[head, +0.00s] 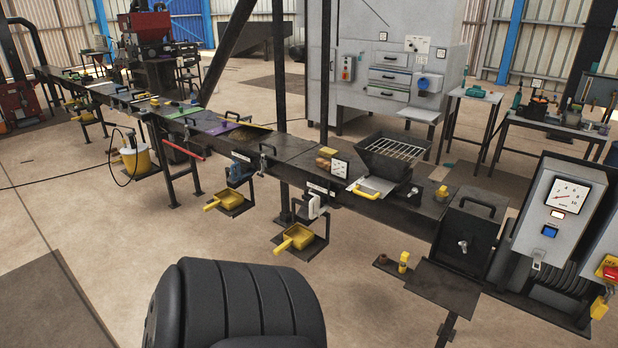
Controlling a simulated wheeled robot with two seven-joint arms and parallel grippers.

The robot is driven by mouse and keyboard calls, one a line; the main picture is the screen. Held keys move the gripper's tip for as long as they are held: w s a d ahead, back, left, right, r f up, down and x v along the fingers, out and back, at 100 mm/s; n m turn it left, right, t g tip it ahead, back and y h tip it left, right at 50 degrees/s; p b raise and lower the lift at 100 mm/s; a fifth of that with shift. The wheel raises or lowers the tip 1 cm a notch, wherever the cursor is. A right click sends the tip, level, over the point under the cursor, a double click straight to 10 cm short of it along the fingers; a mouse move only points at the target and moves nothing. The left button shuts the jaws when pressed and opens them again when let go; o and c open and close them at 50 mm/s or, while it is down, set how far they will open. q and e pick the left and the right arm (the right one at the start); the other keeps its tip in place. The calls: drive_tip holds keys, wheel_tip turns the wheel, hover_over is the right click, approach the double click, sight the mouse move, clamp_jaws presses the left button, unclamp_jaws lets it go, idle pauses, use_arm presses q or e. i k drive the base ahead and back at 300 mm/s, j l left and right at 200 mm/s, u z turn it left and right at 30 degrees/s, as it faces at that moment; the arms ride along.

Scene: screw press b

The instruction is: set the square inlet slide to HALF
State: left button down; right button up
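The square inlet hopper (394,157) is a dark square funnel with a grate over its mouth, on the long trough right of centre in the head view. A light grey slide plate (358,192) sticks out at its near left side, with a yellow handle (372,195) on it. A small white sign with markings (339,167) stands just left of the hopper; its text is too small to read. I cannot tell the slide's setting. Neither of my grippers is in view.
The dark trough (290,150) runs from back left to front right. A dark end box (465,238) with a tap and a grey cabinet with a dial gauge (567,195) stand at right. Yellow scoop-like trays (297,238) hang below the trough.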

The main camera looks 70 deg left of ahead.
sight(380, 187)
drive_tip(key=u, duration=1.85)
